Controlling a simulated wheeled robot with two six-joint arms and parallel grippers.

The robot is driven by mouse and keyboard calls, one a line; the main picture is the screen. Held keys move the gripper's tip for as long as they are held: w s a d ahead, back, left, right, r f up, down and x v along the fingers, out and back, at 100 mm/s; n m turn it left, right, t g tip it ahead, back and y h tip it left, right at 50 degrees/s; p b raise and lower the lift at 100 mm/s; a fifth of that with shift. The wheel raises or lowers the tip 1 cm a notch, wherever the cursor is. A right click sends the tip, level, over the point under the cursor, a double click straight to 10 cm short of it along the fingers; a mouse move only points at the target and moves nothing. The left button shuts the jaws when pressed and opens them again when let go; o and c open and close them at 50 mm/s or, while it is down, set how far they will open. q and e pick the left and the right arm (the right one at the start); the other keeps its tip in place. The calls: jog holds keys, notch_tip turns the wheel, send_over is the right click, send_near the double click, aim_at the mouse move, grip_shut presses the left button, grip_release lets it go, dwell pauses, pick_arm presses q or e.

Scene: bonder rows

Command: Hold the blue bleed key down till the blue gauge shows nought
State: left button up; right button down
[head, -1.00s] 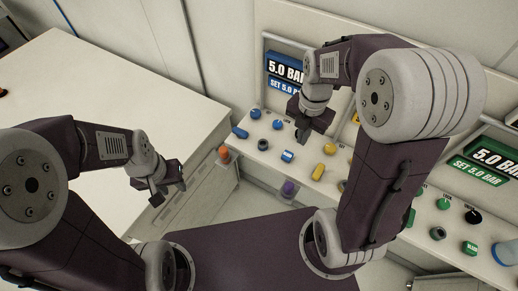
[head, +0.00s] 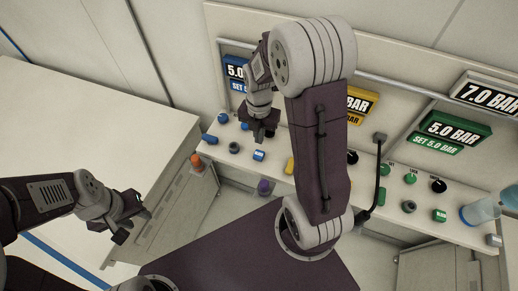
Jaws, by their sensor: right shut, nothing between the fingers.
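The blue bleed key (head: 259,155) is a small blue block with a pale label on the white console, left of centre in the head view. My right gripper (head: 259,140) is shut and empty, pointing down just behind the key in the picture. I cannot tell whether it touches the key. The blue gauge (head: 235,72) behind it shows "5.0" with "SET 5" below; my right arm hides its right part. My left gripper (head: 131,230) is open and empty at the left, well away from the console and over the side of the white bench.
Blue knobs (head: 222,118), a dark ring (head: 234,147) and an orange-topped piece (head: 197,162) lie near the key. A yellow gauge (head: 360,103), a green gauge (head: 450,132) and a 7.0 BAR gauge (head: 488,95) stand right. A clear blue bottle (head: 480,211) is at far right.

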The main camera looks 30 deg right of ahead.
aim_at(259, 154)
pick_arm(q)
jog(key=shift+r, duration=0.3)
pick_arm(e)
notch_tip(259, 154, down, 8)
